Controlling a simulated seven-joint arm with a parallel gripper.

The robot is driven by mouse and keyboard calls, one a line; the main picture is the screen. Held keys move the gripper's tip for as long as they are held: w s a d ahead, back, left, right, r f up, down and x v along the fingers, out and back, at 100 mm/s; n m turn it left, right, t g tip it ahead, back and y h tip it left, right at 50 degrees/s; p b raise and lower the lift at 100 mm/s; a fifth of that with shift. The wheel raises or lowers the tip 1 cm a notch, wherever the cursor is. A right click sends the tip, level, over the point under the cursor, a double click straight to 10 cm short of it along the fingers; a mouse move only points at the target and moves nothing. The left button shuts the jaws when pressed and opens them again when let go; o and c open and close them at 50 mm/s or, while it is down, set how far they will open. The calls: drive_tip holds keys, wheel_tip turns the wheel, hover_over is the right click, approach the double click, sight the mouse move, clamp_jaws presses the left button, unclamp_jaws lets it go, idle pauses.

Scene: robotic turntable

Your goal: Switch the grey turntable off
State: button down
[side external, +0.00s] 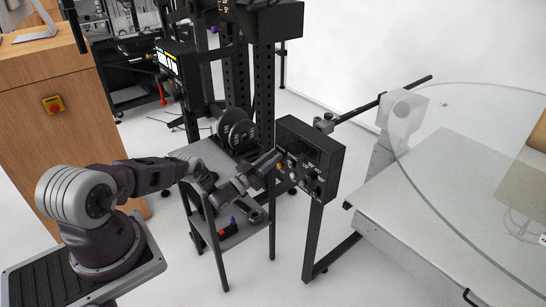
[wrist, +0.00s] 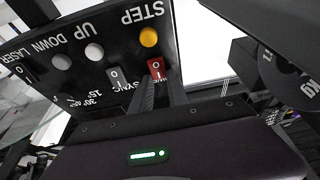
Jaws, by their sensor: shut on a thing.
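The black control box (side external: 322,152) stands on a dark post in the middle of the side view. Its panel (wrist: 110,50) fills the upper left of the wrist view and looks upside down. It carries a red rocker switch (wrist: 157,67), a grey rocker switch (wrist: 115,77) and a yellow button (wrist: 149,37) beside the word STEP. My gripper (wrist: 161,80) is at the panel, its narrow fingers shut on the red switch. The side view also shows my gripper (side external: 276,163) against the box. The switch's set position is hard to tell. A grey table (side external: 440,185) with a round glass plate (side external: 455,110) is at the right.
A black rack (side external: 263,80) with round weights (side external: 237,132) stands behind my arm. A small dark side table (side external: 235,236) is under my forearm. A wooden cabinet (side external: 60,130) with a red stop button (side external: 54,104) is at the left.

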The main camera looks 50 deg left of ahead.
drive_tip(key=c, duration=1.3)
unclamp_jaws()
drive_tip(key=shift+s+f, duration=0.1)
drive_tip(key=shift+s, duration=0.05)
